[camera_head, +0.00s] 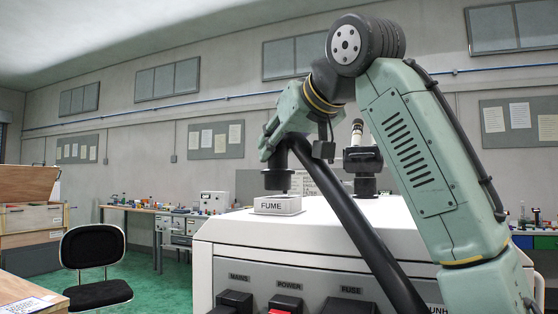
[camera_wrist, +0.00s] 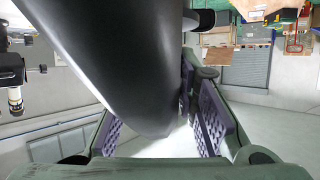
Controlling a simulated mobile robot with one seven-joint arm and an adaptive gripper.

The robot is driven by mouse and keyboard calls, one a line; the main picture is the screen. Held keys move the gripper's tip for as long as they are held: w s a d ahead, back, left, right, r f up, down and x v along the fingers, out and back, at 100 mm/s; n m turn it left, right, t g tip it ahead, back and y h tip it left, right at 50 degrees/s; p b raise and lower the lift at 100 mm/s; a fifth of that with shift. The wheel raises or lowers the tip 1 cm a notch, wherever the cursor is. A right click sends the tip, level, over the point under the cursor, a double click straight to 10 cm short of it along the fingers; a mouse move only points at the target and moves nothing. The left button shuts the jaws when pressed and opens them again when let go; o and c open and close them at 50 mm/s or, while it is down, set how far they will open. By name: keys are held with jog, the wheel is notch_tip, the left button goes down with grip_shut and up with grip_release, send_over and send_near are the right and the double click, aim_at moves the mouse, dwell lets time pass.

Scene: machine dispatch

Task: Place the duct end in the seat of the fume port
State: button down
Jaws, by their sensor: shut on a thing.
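The fume port is a white block marked FUME (camera_head: 277,206) on top of the white machine (camera_head: 320,236) in the head view. The duct is a thick black tube; its wide dark end (camera_head: 278,181) is just above the port block. I cannot tell whether it touches the seat. The tube (camera_head: 350,225) bends at the top and slants down to the right across the machine front. In the wrist view my gripper (camera_wrist: 157,130) has its purple-padded fingers either side of the black tube (camera_wrist: 115,65) and is shut on it. The seat's opening is hidden.
A black fitting with a pale cylinder (camera_head: 356,135) stands on the machine top, right of the port. Black sockets marked MAINS, POWER and FUSE line the front. A black chair (camera_head: 94,250) and a workbench (camera_head: 140,209) are at left. My arm covers the right side.

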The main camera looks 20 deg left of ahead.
aim_at(284, 159)
jog(key=f, duration=0.3)
jog(key=shift+w+f, duration=0.1)
jog(key=shift+w, duration=0.25)
jog(key=shift+a+f, duration=0.1)
jog(key=shift+f, duration=0.05)
jog(key=shift+f, duration=0.15)
jog(key=c, duration=1.3)
grip_release()
jog(key=shift+r, duration=0.2)
jog(key=b+v, duration=0.2)
jog(key=v, duration=1)
